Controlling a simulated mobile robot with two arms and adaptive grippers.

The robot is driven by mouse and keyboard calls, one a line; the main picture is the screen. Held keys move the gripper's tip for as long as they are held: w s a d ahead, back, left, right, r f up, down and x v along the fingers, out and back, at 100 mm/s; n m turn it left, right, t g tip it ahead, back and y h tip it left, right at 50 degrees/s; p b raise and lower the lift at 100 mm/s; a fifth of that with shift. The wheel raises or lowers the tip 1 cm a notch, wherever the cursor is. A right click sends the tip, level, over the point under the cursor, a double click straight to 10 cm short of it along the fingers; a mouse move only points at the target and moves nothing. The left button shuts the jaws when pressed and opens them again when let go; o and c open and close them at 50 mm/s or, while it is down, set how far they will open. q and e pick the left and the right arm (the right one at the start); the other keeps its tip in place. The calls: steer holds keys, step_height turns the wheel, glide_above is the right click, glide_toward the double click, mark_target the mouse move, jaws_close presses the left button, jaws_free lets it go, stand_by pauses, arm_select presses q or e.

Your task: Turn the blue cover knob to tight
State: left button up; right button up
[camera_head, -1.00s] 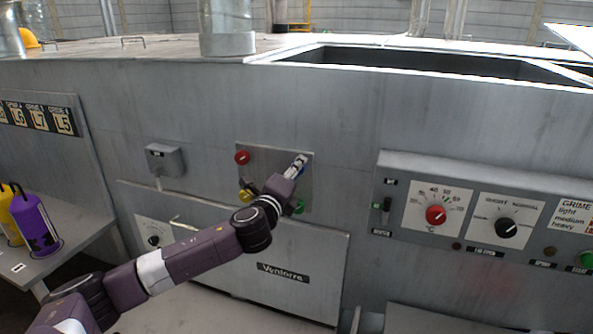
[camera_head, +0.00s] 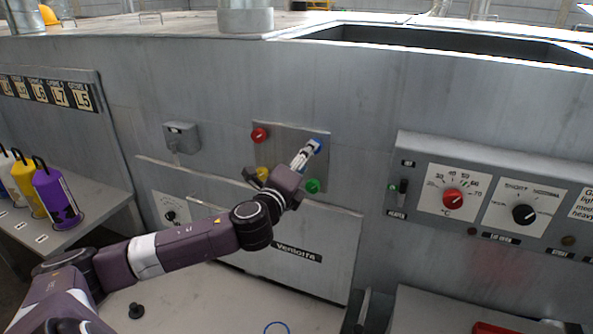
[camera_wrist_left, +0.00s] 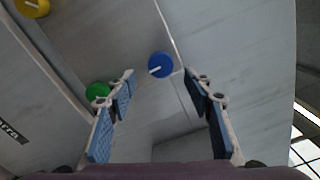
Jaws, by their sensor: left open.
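The blue cover knob (camera_head: 317,145) is a small round knob at the upper right of a square metal panel (camera_head: 290,133). In the left wrist view the blue knob (camera_wrist_left: 161,65) carries a white pointer bar that slants down to the left. My left gripper (camera_head: 311,151) is in front of the knob and partly covers it in the head view. In the left wrist view my left gripper (camera_wrist_left: 160,88) is open and empty, its two blue-padded fingers apart. The knob appears in line with the gap, beyond the fingertips. My right gripper is not in view.
A red knob (camera_head: 260,135), a yellow knob (camera_head: 263,173) and a green knob (camera_head: 313,186) share the panel. A control box (camera_head: 480,205) stands out at right. Bottles (camera_head: 55,195) stand on a side table at left. A hinged-looking front plate (camera_head: 330,250) lies below.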

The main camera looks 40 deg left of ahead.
arm_select(q)
steer(key=v, duration=0.6)
steer(key=shift+s+f, duration=0.1)
steer(key=shift+s, duration=0.05)
stand_by(0.4)
steer(key=s+d+f+n+g, duration=0.1)
steer(key=s+f+n+g, duration=0.15)
steer(key=f, duration=0.45)
steer(key=s+d+f+n+g, duration=0.2)
steer(key=s+f+n, duration=0.15)
steer(key=f, duration=0.25)
steer(key=s+d+f+n+g+h, duration=0.2)
steer(key=s+d+f+n+g, duration=0.35)
steer(key=s+d+f, duration=0.4)
steer(key=s+d+f+n+g+h, duration=0.35)
steer(key=s+d+f+n, duration=0.25)
steer(key=s+f, duration=0.6)
steer(key=s+f+g+b, duration=0.1)
steer(key=s+f+b, duration=0.1)
steer(key=f, duration=1.2)
steer(key=s+f+g+b, duration=0.1)
steer(key=s+f, duration=0.2)
steer(key=f, duration=1.2)
steer(key=s+a+f+y+b, duration=0.1)
steer(key=s+a+f+b, duration=0.1)
steer(key=s+f, duration=1.4)
steer(key=shift+s+f+g+b, duration=0.25)
steer(key=shift+f+g+b, duration=0.2)
steer(key=shift+f, duration=0.25)
